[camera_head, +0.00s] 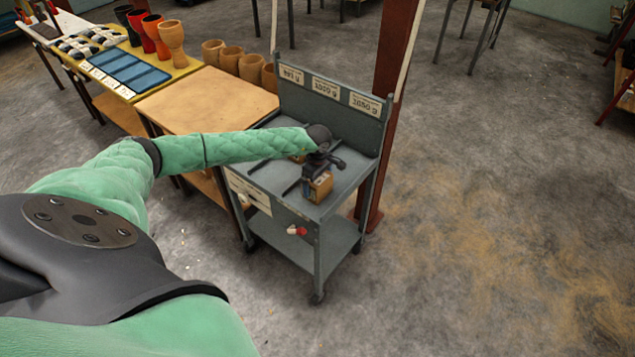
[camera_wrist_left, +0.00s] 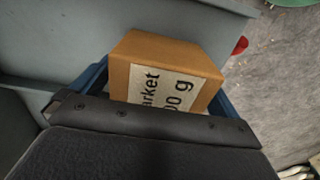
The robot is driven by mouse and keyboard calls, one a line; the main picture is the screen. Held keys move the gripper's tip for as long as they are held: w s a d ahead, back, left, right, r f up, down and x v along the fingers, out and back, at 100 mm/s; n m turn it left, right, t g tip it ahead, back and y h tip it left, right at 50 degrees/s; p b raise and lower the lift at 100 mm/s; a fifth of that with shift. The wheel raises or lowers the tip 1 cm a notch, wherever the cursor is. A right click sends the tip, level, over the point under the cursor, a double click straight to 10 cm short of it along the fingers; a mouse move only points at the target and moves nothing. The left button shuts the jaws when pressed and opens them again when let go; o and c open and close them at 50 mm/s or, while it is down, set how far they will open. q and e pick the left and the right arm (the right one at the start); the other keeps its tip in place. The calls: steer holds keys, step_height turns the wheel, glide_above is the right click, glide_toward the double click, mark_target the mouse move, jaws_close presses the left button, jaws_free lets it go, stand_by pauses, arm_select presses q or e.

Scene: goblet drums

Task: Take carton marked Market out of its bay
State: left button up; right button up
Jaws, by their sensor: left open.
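The carton marked Market (camera_head: 320,188) is a small brown box standing in a bay at the front right of the grey cart's top. In the left wrist view the carton (camera_wrist_left: 170,62) fills the middle, and its white label partly shows "arket" and "00 g". My left gripper (camera_head: 314,178) is over the carton from above. Its blue fingers show at both sides of the carton in the left wrist view, and the jaws are open around it. Whether the fingers touch it I cannot tell. The carton's lower part is hidden. My right gripper is not in view.
The grey cart (camera_head: 290,208) has low dividers and a back panel (camera_head: 330,103) with several weight signs. Another brown carton (camera_head: 297,158) is mostly hidden behind my arm. A table with drums (camera_head: 172,42) stands left. A red-brown post (camera_head: 396,60) rises behind.

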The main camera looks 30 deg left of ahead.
arm_select(q)
steer(key=shift+f, duration=0.3)
steer(key=c, duration=1.2)
steer(key=shift+o, duration=0.2)
steer(key=shift+r, duration=0.1)
